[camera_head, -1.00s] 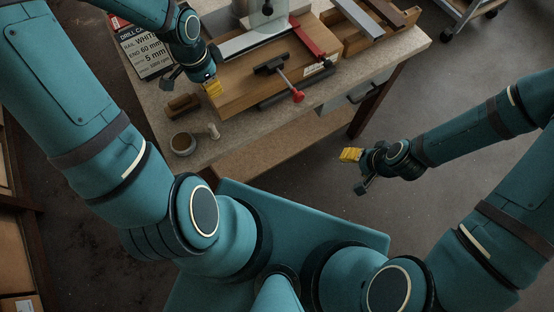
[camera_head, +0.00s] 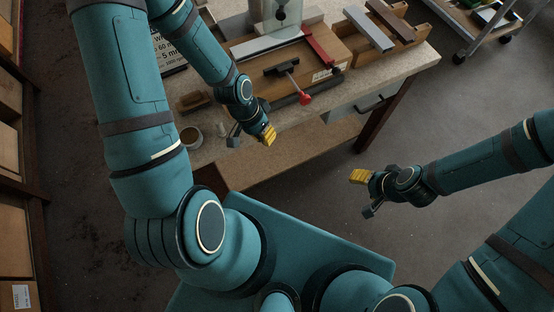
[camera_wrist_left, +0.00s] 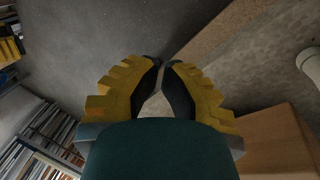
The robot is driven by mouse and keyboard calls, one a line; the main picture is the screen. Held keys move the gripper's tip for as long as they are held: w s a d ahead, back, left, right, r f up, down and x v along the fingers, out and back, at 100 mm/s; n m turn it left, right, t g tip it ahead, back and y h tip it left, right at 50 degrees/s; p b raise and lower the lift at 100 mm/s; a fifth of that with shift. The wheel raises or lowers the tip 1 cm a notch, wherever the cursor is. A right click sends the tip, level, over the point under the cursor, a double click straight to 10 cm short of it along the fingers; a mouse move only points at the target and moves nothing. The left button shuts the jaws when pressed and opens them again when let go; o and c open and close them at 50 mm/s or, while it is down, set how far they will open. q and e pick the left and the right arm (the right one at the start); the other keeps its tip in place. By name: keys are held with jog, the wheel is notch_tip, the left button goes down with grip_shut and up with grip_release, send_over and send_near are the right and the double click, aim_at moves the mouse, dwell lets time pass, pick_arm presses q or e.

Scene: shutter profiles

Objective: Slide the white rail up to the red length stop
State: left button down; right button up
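The white rail (camera_head: 265,43) lies on the wooden drilling fixture (camera_head: 320,79) on the bench, passing under the drill press. The red length stop (camera_head: 320,47) is a red bar at the right end of the fixture. A gap between rail end and stop is hard to judge from here. My left gripper (camera_head: 268,135) hangs in front of the bench's near edge, apart from rail and stop. Its yellow fingers (camera_wrist_left: 165,65) are close together with nothing held in the left wrist view. My right gripper (camera_head: 358,177) is over open floor, its fingers together and empty.
A dark clamp (camera_head: 282,69) with a red-knobbed lever (camera_head: 305,97) stands at the fixture's front. A wooden tray (camera_head: 409,38) with more profiles is at right. A round cup (camera_head: 191,137) and brown block (camera_head: 194,101) stand left. A trolley (camera_head: 470,28) is behind right.

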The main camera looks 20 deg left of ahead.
pick_arm(q)
jog(key=s+d+f+n+t+b, duration=0.1)
jog(key=d+f+n+b, duration=0.3)
jog(key=d+f+b, duration=0.5)
notch_tip(320, 180, down, 5)
jog(key=shift+d+r+t, duration=0.2)
jog(key=shift+d+t, duration=0.1)
jog(key=shift+d, duration=0.45)
